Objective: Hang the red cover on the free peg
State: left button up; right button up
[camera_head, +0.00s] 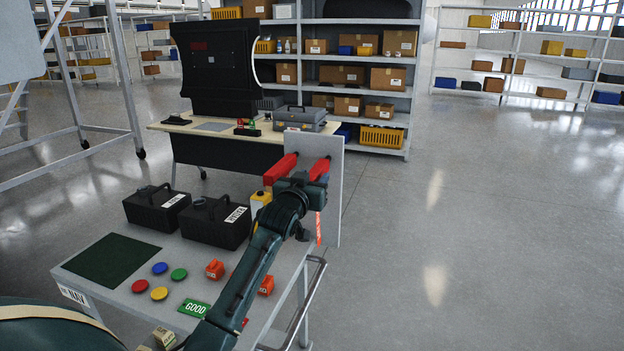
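My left gripper (302,186) is in front of a grey upright board (328,200) at the far right corner of the cart. Its dark body faces away from me, so I cannot see how its fingers stand. Two red tube-like pieces (281,168) (320,168) show at the board, one on each side just beyond the gripper. I cannot tell whether they sit on pegs or touch the gripper. A red strip with pale lettering (318,229) hangs below the gripper. No bare peg is clearly seen; the gripper hides part of the board. My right gripper is out of view.
The cart top (190,255) holds two black cases (157,208) (216,221), a green mat (112,260), several coloured discs (160,268), orange pieces (214,270), a GOOD tag (195,308) and a yellow bottle (260,202). A workbench (190,127) stands behind. Floor at right is clear.

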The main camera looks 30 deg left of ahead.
pick_arm(q)
jog(key=shift+o, duration=0.5)
jog(key=shift+s, duration=0.2)
jog(key=b+v, duration=0.1)
jog(key=v, duration=1.1)
jog(key=shift+s, duration=0.4)
jog(key=shift+d+f, duration=0.1)
